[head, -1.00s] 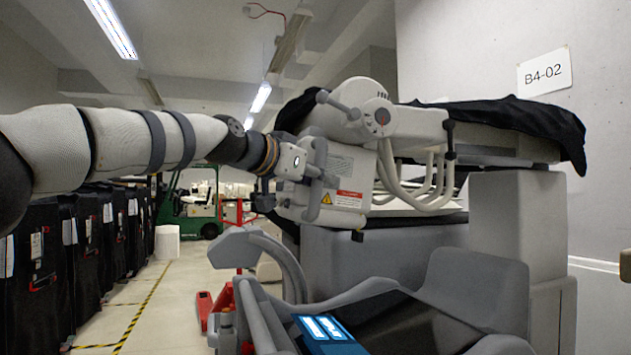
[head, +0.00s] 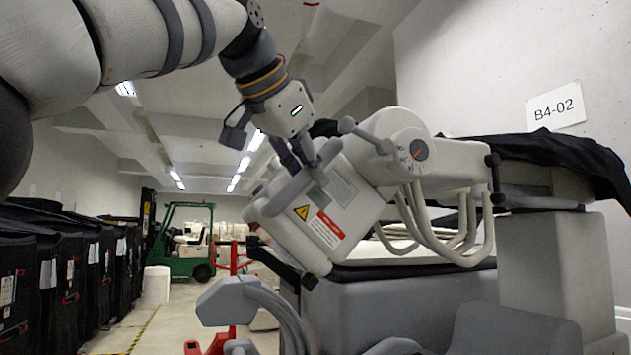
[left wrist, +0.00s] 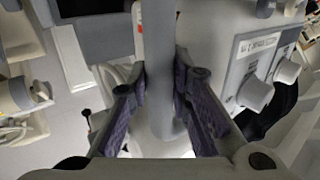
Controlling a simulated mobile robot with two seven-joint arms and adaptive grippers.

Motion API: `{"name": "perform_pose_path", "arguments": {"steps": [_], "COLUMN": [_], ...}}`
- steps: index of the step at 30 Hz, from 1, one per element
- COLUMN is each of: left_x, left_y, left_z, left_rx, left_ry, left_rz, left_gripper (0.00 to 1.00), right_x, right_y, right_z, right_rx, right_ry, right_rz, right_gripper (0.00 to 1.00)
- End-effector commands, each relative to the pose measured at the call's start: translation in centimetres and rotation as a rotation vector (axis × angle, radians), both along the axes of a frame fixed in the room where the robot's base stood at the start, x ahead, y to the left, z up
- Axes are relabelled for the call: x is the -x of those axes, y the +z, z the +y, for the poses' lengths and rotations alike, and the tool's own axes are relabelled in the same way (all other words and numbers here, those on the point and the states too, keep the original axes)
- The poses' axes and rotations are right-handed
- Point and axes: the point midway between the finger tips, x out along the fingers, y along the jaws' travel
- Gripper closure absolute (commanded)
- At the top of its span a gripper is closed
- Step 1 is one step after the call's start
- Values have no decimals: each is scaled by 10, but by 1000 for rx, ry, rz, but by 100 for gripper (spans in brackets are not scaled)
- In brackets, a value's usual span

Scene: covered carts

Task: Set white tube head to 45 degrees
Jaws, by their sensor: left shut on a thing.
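My left gripper (head: 308,172) is shut on this handle. In the left wrist view, its purple-padded fingers (left wrist: 162,75) stand on both sides of the grey bar (left wrist: 158,35). My right gripper is not in view.
Looped white hoses (head: 440,235) hang below the pivot, above a grey machine body (head: 390,310). Black-covered carts (head: 60,270) line the left side. A green forklift (head: 185,245) stands at the back.

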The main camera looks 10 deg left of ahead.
Motion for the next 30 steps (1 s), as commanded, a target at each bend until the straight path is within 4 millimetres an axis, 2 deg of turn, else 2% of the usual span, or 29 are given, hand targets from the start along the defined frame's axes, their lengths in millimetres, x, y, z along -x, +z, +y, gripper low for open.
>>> {"name": "perform_pose_path", "arguments": {"steps": [1,12,13,14,23,30], "left_x": [1,2,2,2,3,40], "left_y": [7,5,5,5,3,31], "left_z": [3,3,3,2,1,10], "left_rx": [-3,-6,-5,-6,-4,-3], "left_ry": [6,4,4,4,1,1], "left_rz": [-18,-12,-11,-10,-1,-7], "left_gripper": [100,100,79,72,72,72], "right_x": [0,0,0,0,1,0], "right_y": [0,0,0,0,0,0], "right_z": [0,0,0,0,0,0], "right_rx": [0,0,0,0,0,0], "right_ry": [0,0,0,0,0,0], "right_rz": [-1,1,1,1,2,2], "right_gripper": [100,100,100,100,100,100]}}
